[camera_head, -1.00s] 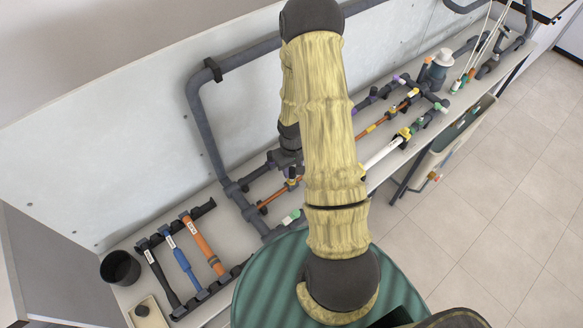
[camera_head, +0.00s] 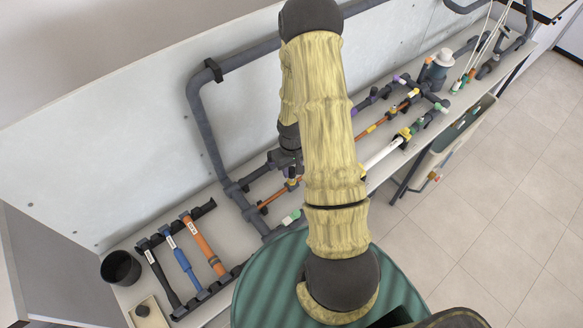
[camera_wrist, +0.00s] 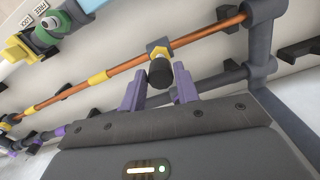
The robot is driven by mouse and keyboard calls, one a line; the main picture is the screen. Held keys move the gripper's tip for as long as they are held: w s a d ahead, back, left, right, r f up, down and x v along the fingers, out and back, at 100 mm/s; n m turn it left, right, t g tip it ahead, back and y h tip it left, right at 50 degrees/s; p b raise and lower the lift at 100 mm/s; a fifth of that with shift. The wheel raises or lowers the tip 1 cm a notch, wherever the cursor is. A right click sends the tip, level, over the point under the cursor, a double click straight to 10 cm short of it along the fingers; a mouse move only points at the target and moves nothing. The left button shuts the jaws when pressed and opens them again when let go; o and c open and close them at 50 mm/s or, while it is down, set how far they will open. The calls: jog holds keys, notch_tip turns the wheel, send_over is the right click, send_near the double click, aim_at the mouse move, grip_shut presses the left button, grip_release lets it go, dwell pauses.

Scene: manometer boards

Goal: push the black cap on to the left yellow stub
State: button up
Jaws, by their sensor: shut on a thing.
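My gripper (camera_wrist: 160,88) has purple fingers and is shut on the black cap (camera_wrist: 160,73), a short dark cylinder between the fingertips. The cap's far end is at a yellow-banded fitting (camera_wrist: 158,46) on a copper-coloured pipe in the wrist view. The cap hides most of whatever stub is there, so I cannot tell whether it is touching or seated. In the head view my gripper is mostly hidden behind my arm, and a small yellow part (camera_head: 292,184) shows just below it. Another yellow fitting (camera_wrist: 97,78) sits farther left along the copper pipe in the wrist view.
A thick grey pipe (camera_wrist: 262,45) stands close on the right in the wrist view. A green-and-grey valve (camera_wrist: 50,27) is at upper left. In the head view, a rack of coloured tubes (camera_head: 182,262), a black cup (camera_head: 120,268) and a shallow tray (camera_head: 150,316) are at lower left.

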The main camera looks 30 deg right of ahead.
jog(key=shift+f+b, duration=0.3)
jog(key=shift+f, duration=0.1)
dwell(0.4)
jog(key=shift+s+f, duration=0.15)
jog(key=shift+f+b, duration=0.85)
jog(key=shift+f, duration=0.1)
dwell(0.3)
dwell(0.4)
jog(key=o, duration=1)
jog(key=shift+r, duration=0.1)
notch_tip(320, 180, up, 17)
jog(key=shift+r+b, duration=0.15)
jog(key=shift+b, duration=0.2)
